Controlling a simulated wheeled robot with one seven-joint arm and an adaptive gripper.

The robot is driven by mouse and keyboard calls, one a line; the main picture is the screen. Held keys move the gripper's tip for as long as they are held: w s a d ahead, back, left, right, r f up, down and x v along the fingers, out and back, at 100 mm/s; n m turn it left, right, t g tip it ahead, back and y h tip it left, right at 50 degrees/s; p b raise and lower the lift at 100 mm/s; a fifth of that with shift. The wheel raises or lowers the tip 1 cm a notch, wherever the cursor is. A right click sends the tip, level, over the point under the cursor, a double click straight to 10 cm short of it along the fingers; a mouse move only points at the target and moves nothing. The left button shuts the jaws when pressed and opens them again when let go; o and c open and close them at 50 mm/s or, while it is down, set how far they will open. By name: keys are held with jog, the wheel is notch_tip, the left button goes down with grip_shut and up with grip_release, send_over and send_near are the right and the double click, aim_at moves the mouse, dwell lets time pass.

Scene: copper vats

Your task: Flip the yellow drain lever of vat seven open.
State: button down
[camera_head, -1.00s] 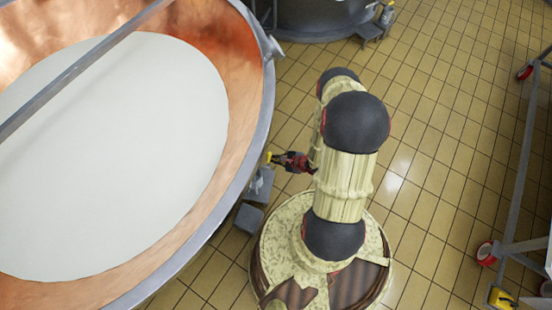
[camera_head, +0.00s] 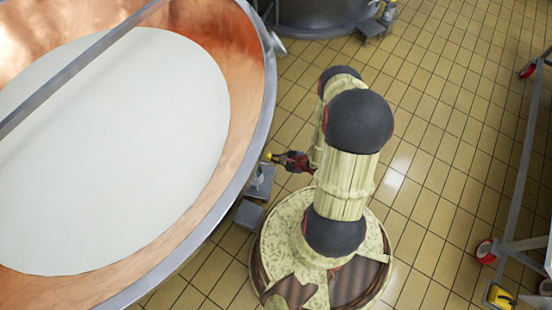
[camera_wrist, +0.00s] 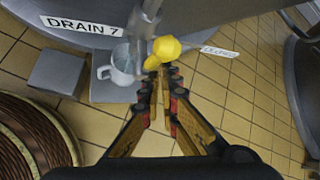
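The yellow drain lever (camera_wrist: 166,48) has a round knob and shows at the upper middle of the wrist view, beside a grey drain pipe (camera_wrist: 145,32). The sign reading DRAIN 7 (camera_wrist: 82,27) is on the vat's side, left of the pipe. A small label that seems to read CLOSED (camera_wrist: 220,51) is right of the knob. My gripper (camera_wrist: 162,74) is open, with a narrow gap between its fingers. Its tips are just below the knob; whether they touch it I cannot tell. In the head view the lever (camera_head: 268,156) is a yellow spot left of my gripper (camera_head: 276,158).
A pale mug (camera_wrist: 121,66) stands under the pipe on a grey ledge (camera_wrist: 106,92). A grey block (camera_wrist: 56,72) is left of it. The copper vat (camera_head: 245,75) with white liquid fills the left. A wheeled metal frame (camera_head: 521,180) stands at right, with free tiled floor between.

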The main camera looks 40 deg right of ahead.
jog(key=shift+s+a, duration=0.1)
jog(key=w+d+b, duration=0.2)
jog(key=d, duration=0.2)
jog(key=s+a+p, duration=0.1)
jog(key=s+p, duration=0.2)
jog(key=s, duration=0.6)
jog(key=shift+s+a, duration=0.35)
jog(key=shift+a, duration=0.05)
jog(key=shift+r, duration=0.15)
